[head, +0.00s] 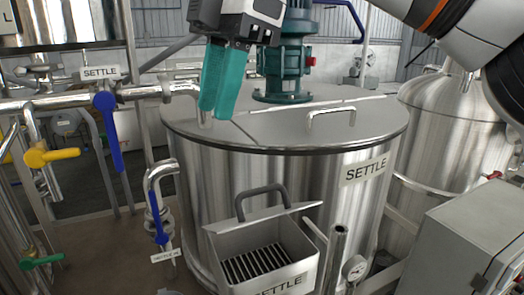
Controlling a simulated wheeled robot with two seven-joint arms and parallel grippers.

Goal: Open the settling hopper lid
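The settling hopper (290,272) is a steel box marked SETTLE at the bottom centre, on the front of the large tank. Its mouth shows a dark slatted grate inside. Its lid (262,214) appears raised at the back of the mouth, seen almost edge-on, with a dark grey arched handle (262,190) on it. My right gripper (214,112) has teal fingers pointing down, side by side with no clear gap. It is above and left of the hopper, in front of the tank's flat top, and holds nothing visible. My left gripper is not in view.
The large SETTLE tank (345,210) has a flat top with a bright handle (331,113) and a teal motor (283,65). Pipes with a blue valve lever (108,130) and a yellow one (52,154) stand left. A grey cabinet (450,235) is at lower right.

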